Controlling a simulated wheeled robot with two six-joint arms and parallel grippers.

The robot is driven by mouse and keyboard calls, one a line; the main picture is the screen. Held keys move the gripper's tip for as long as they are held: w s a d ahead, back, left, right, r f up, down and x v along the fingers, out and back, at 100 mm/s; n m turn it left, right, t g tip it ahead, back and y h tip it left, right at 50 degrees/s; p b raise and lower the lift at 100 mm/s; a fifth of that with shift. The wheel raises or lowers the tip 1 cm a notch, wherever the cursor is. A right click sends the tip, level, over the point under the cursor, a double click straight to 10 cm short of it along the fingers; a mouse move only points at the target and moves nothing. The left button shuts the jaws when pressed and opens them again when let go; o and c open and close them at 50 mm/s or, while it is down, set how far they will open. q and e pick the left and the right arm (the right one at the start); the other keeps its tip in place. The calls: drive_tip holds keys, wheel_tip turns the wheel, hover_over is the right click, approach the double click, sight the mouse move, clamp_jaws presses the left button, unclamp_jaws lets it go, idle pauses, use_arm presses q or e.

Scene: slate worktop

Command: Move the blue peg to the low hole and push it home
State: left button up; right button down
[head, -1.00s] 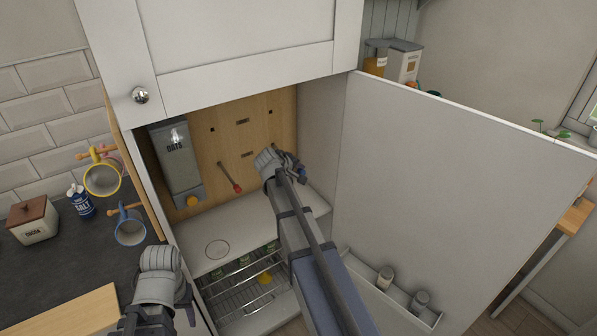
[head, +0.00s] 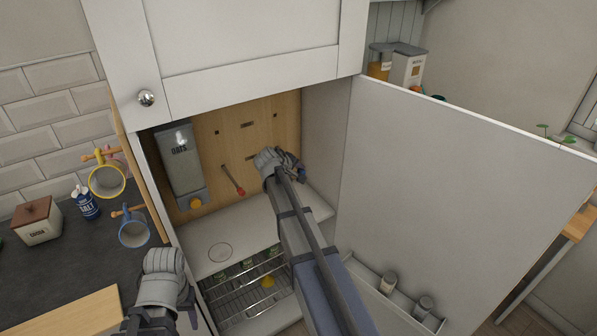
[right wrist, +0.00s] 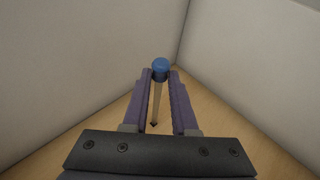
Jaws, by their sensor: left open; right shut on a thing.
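In the right wrist view my right gripper (right wrist: 160,78) is shut on the blue peg (right wrist: 160,65), holding it by its round blue head. The peg's pale wooden shaft points at the wooden panel (right wrist: 110,118), and a dark spot shows at its far end. I cannot tell whether the tip is in a hole. In the head view my right gripper (head: 285,165) is inside the cabinet by the back panel (head: 228,150), and covers its lower right part. A red-headed peg (head: 233,182) sticks out of the panel at lower left. My left gripper (head: 164,270) is open and empty over the worktop's edge.
An oats dispenser (head: 180,160) hangs at the cabinet's left. The open door (head: 450,190) stands at the right, with a rack of jars (head: 390,295) low on it. A wire basket (head: 245,290) is below the shelf. Mugs (head: 107,180) hang at the left.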

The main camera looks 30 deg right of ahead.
drive_tip(key=shift+w+a, duration=0.1)
drive_tip(key=shift+w, duration=0.85)
drive_tip(key=c, duration=0.6)
unclamp_jaws()
drive_tip(key=p+v, duration=0.5)
drive_tip(key=v, duration=0.2)
drive_tip(key=shift+s+a+r, duration=0.15)
drive_tip(key=shift+a+r, duration=0.1)
drive_tip(key=shift+a, duration=0.05)
